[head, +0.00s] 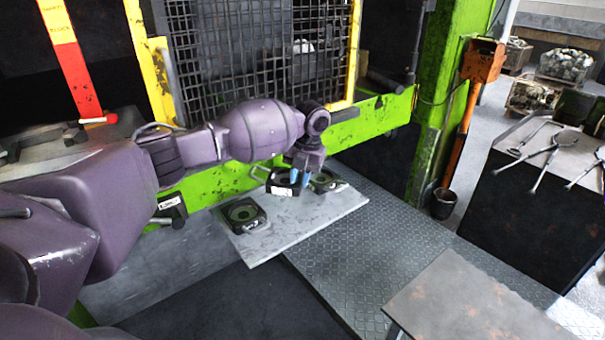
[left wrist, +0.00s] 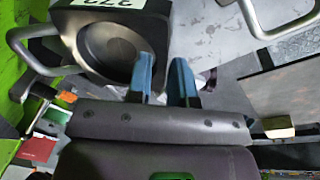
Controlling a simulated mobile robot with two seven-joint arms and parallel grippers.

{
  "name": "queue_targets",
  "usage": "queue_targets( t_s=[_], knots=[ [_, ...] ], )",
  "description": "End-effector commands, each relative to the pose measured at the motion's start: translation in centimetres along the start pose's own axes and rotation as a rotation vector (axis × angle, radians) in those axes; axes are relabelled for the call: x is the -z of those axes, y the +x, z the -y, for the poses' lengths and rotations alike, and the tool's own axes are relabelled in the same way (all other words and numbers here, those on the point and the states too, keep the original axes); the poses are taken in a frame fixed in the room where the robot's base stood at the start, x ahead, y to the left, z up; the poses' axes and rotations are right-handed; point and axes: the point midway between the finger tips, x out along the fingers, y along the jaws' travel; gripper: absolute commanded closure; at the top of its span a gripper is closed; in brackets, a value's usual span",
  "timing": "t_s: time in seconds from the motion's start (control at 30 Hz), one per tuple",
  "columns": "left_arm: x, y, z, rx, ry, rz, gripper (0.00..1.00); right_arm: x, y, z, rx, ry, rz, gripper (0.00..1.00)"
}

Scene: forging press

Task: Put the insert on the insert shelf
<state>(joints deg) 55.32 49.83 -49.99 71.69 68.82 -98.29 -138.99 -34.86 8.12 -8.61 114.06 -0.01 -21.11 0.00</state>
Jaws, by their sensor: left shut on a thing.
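The insert (head: 280,188) is a dark block with a round recess, a white number label and metal handles. My left gripper (head: 299,178), with blue fingertips, is shut on it at its right side. In the left wrist view the insert (left wrist: 105,45) sits beside the blue fingers (left wrist: 163,85); the exact grip contact is hard to make out. The insert is over the grey insert shelf (head: 290,228); I cannot tell whether it touches it. My right gripper is out of view.
Another dark insert (head: 243,215) lies at the left of the shelf, and one more (head: 326,181) sits just right of my gripper. The green press frame (head: 375,120) with mesh guard stands behind. A table with tongs (head: 545,155) is at right. The shelf's front middle is bare.

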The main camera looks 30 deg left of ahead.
Motion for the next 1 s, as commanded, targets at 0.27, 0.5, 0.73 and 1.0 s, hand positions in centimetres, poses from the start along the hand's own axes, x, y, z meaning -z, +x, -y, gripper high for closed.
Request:
queue_targets(
  t_s=[0.27,0.5,0.73,1.0],
  knots=[
    [-0.2,1.1,0.1,0.000,-0.002,0.002,1.00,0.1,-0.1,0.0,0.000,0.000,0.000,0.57],
    [-0.4,4.1,0.6,0.000,-0.002,0.001,1.00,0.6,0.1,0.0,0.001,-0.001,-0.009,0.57],
    [-0.8,4.7,0.4,0.000,-0.001,0.004,1.00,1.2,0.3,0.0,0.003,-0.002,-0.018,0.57],
    [-0.7,5.1,0.4,0.000,-0.001,0.000,0.74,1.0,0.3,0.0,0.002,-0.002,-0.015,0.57]
  ],
)
